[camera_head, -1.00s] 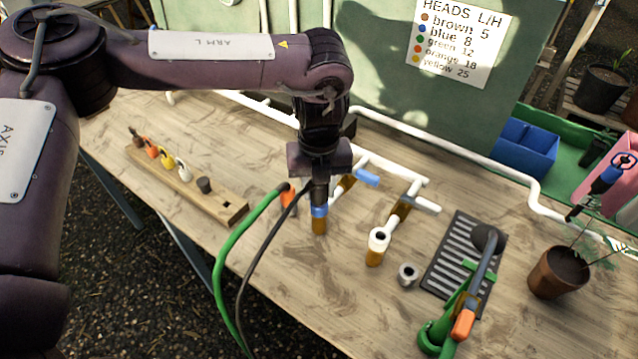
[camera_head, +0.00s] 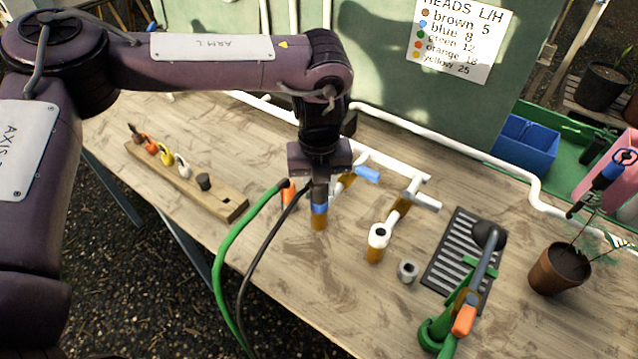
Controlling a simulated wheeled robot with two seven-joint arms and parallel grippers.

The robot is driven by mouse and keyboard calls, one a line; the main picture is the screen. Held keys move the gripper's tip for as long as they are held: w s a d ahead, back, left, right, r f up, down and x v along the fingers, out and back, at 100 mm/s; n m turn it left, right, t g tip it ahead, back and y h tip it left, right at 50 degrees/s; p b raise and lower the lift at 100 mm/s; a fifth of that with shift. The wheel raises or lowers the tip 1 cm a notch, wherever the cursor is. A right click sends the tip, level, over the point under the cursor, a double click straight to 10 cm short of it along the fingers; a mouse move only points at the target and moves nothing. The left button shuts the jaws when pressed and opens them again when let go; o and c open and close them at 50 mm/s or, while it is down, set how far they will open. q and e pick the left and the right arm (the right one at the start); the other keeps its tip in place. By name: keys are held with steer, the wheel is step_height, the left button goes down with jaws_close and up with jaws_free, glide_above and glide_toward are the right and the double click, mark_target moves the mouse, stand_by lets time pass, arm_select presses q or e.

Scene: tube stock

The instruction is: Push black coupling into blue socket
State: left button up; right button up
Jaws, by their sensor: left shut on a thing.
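My left gripper (camera_head: 320,178) points straight down over the front middle of the table. It is shut on the dark coupling (camera_head: 319,193), of which only the lower part shows below the jaws. A black hose (camera_head: 262,256) runs from beside the jaws down over the table's front edge. The blue socket (camera_head: 319,209) is a blue collar on a short upright brown-orange post (camera_head: 319,224). The coupling is upright, in line with the socket and at its top. I cannot tell how deep it sits. My right gripper is not in view.
A green hose with an orange end (camera_head: 288,190) stands close left of the socket. A white-topped post (camera_head: 379,236) and a grey ring (camera_head: 407,270) are to the right. A wooden block with several coloured fittings (camera_head: 232,212) lies left. A drain grate (camera_head: 447,262) and plant pot (camera_head: 557,270) are further right.

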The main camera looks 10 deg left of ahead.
arm_select(q)
steer(key=shift+f, duration=0.15)
steer(key=o, duration=1.1)
steer(key=shift+c, duration=0.2)
